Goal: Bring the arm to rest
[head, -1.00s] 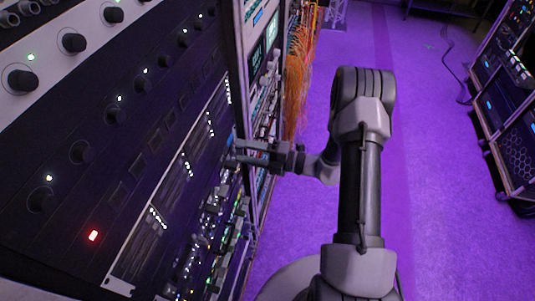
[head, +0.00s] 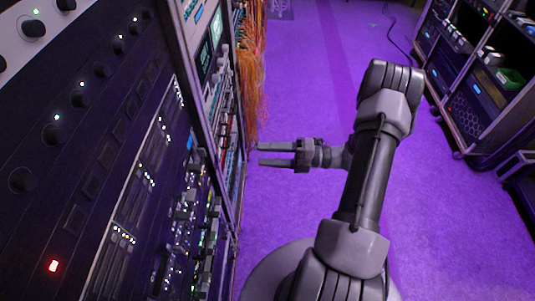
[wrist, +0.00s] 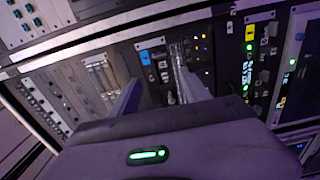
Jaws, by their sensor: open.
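My gripper (head: 259,155) is in the middle of the head view, pointing left toward the equipment rack (head: 120,150). Its two fingers are parallel and apart, with nothing between them. A strip of purple floor shows between the fingertips and the rack front, so they look clear of it. My arm rises at the right and bends back to the gripper. In the wrist view the two fingers (wrist: 152,92) reach toward a rack front with a blue label, a yellow label and small lit lamps.
The rack wall fills the left side, with knobs and a red lamp (head: 53,266). Orange cables (head: 248,75) hang at its far end. Another rack (head: 478,90) with gear stands at the right. Purple floor (head: 315,75) between them is open.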

